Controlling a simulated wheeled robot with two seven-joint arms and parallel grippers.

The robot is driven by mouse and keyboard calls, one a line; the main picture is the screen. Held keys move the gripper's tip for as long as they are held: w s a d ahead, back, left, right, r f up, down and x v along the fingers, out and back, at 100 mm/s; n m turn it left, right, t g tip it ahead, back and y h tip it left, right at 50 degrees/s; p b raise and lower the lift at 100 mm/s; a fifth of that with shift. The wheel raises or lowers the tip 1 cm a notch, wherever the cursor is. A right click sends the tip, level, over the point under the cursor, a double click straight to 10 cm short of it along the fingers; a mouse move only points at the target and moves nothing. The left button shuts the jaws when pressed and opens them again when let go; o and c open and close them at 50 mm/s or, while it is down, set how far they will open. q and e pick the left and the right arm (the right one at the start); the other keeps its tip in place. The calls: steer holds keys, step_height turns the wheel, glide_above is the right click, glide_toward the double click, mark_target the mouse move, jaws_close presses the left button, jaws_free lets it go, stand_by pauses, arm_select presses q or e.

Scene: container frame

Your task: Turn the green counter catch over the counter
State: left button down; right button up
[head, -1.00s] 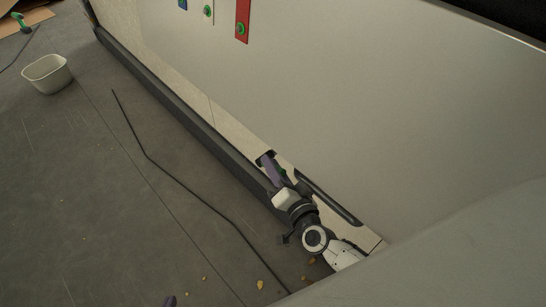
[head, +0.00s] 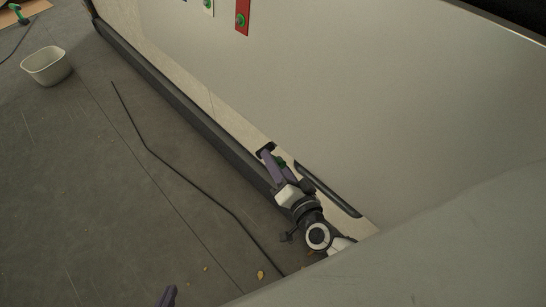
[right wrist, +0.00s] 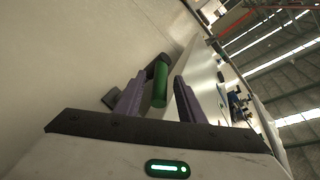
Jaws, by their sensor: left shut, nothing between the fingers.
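The green counter catch (head: 281,161) is a small green piece by the pale ledge at the foot of the large grey panel. In the right wrist view it is a green cylinder (right wrist: 160,84) with a dark end. My right gripper (head: 276,168) is around it, its purple fingers on either side. A gap shows between the catch and the right-hand finger (right wrist: 187,98); contact with the other finger is unclear. My left gripper (head: 168,296) shows only as purple fingertips at the bottom edge, empty and away from the catch.
A red plate with a green knob (head: 241,20) is on the panel's upper part. A dark slot-like bar (head: 330,190) lies right of my right gripper. A white bin (head: 46,66) stands on the floor at left. A dark cable (head: 190,182) crosses the floor.

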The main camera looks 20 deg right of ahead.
steer(key=s+r, duration=0.1)
steer(key=s, duration=0.7)
steer(key=shift+s+r, duration=0.15)
steer(key=shift+s, duration=0.1)
steer(key=shift+d, duration=0.1)
